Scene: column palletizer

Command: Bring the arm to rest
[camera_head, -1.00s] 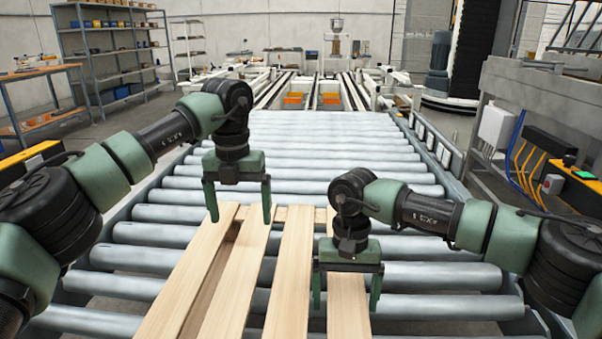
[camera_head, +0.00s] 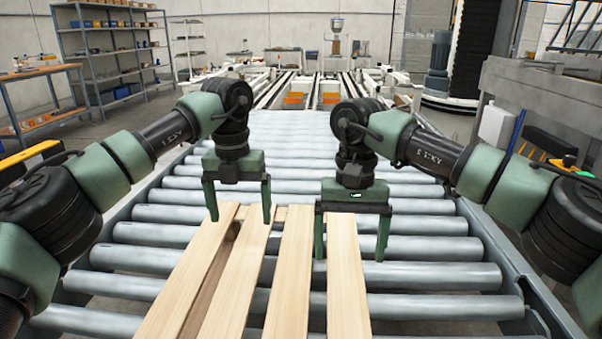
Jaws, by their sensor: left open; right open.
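My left gripper (camera_head: 239,216) is open and points down over the far ends of the left boards of a wooden pallet (camera_head: 240,285). My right gripper (camera_head: 351,252) is open and points down at the far end of the pallet's right board (camera_head: 345,290). Its fingers stand to either side of that board, and I cannot tell how high they are above it. Nothing shows between the fingers of either gripper except the boards below or behind. The near part of the pallet is cut off by the lower picture edge.
The pallet lies on a roller conveyor (camera_head: 425,277) with bare rollers beyond it and to its right. A metal shelf (camera_head: 112,60) and a wooden-topped bench (camera_head: 40,72) stand at the left. A grey control box (camera_head: 497,125) and frame stand at the right.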

